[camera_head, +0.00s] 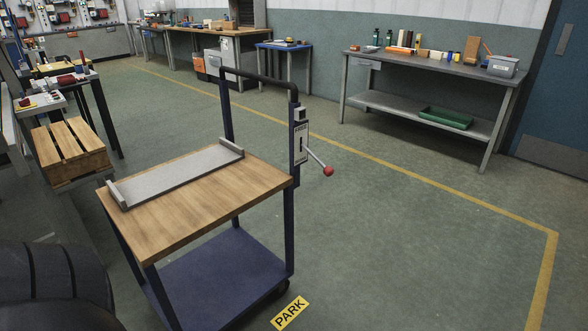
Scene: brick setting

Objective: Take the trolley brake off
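The trolley has a wooden top (195,205), a blue lower shelf (215,275) and dark posts, with a dark push handle (255,80) at its far end. A brake unit (300,140) is fixed to the right far post. Its lever (316,158) slants down and to the right, away from the post, and ends in a red knob (328,171). The markings on the brake unit are too small to read. Neither of my grippers shows in the head view.
A grey tray (178,178) lies on the trolley top. A yellow PARK sign (290,312) is on the floor by the trolley. A wooden crate (68,147) stands left. A workbench (430,65) stands at the back right. The floor right of the lever is clear.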

